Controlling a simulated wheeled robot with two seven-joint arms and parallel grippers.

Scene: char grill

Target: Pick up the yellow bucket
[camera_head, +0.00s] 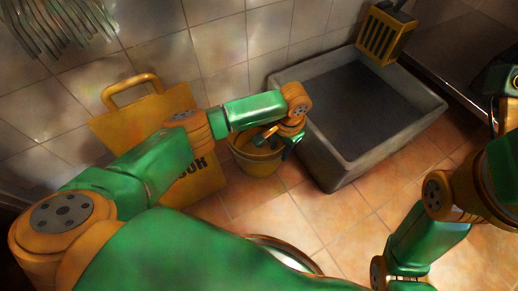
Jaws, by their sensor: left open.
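The yellow bucket (254,163) stands on the tiled floor in the middle of the camera_head view, between a yellow sign and a grey basin. My left arm reaches over it from the left and hides part of its rim and opening. My left gripper (284,141) is open at the bucket's upper right side, over or beside the rim; I cannot tell whether it touches. My right arm comes in at the lower right, and its gripper is outside the picture.
A yellow sign (205,180) with a handle leans by the tiled wall. The grey basin (335,172) is close on the right, with a yellow slatted item (385,34) at its back. A round metal rim (290,249) shows below. Floor between is clear.

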